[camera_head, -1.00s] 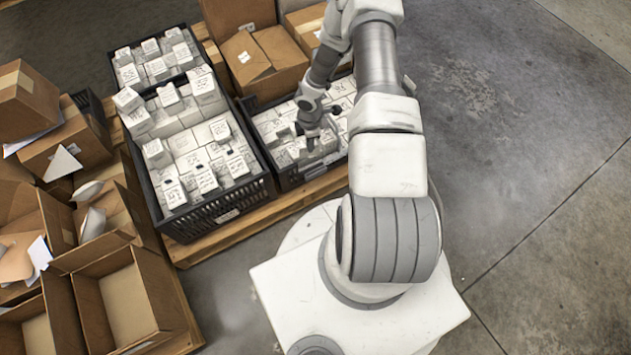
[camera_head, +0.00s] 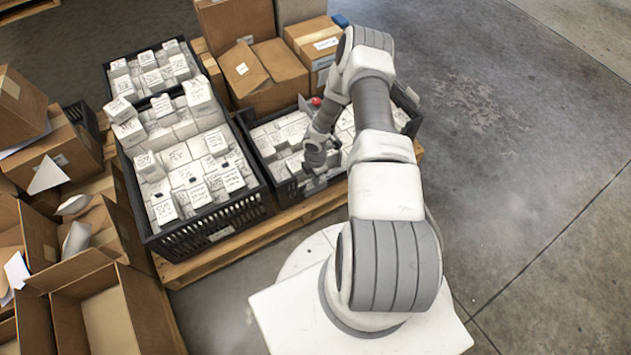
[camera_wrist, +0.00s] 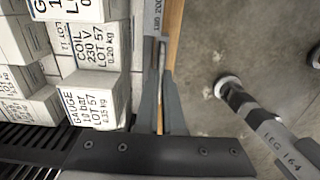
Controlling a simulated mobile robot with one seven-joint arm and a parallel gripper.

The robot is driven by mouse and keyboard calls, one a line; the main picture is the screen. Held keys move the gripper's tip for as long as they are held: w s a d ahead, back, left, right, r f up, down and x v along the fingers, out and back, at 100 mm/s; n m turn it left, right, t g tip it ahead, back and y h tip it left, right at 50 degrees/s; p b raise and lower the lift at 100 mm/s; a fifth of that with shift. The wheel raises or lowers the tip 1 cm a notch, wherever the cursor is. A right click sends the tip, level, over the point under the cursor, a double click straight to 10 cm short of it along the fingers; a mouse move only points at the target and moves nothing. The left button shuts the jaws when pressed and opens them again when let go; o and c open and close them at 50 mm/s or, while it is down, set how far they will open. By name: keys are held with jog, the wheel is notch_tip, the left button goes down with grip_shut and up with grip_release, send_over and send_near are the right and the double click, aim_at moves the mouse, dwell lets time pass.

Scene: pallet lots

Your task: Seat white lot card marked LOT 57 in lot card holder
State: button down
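In the head view my gripper (camera_head: 316,166) points down at the front wall of the right black crate (camera_head: 312,192). In the wrist view its two grey fingers (camera_wrist: 161,82) come together on a thin pale strip, which looks like the white lot card (camera_wrist: 161,58) seen edge-on. Its print cannot be read from here. The fingers are just outside the crate wall, beside its rim. A grey piece with small lettering (camera_wrist: 153,20) lies along the rim. I cannot make out the lot card holder; my gripper covers that part of the wall.
White cartons (camera_wrist: 95,98), some marked LOT 57, fill the crate. A fuller crate (camera_head: 215,222) with a white label stands to the left on the pallet (camera_head: 187,264). Open cardboard boxes (camera_head: 100,315) lie further left.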

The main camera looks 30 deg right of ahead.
jog(key=shift+f, duration=0.3)
jog(key=c, duration=1.5)
grip_release()
jog(key=shift+f, duration=0.1)
jog(key=o, duration=0.5)
jog(key=shift+c, duration=0.2)
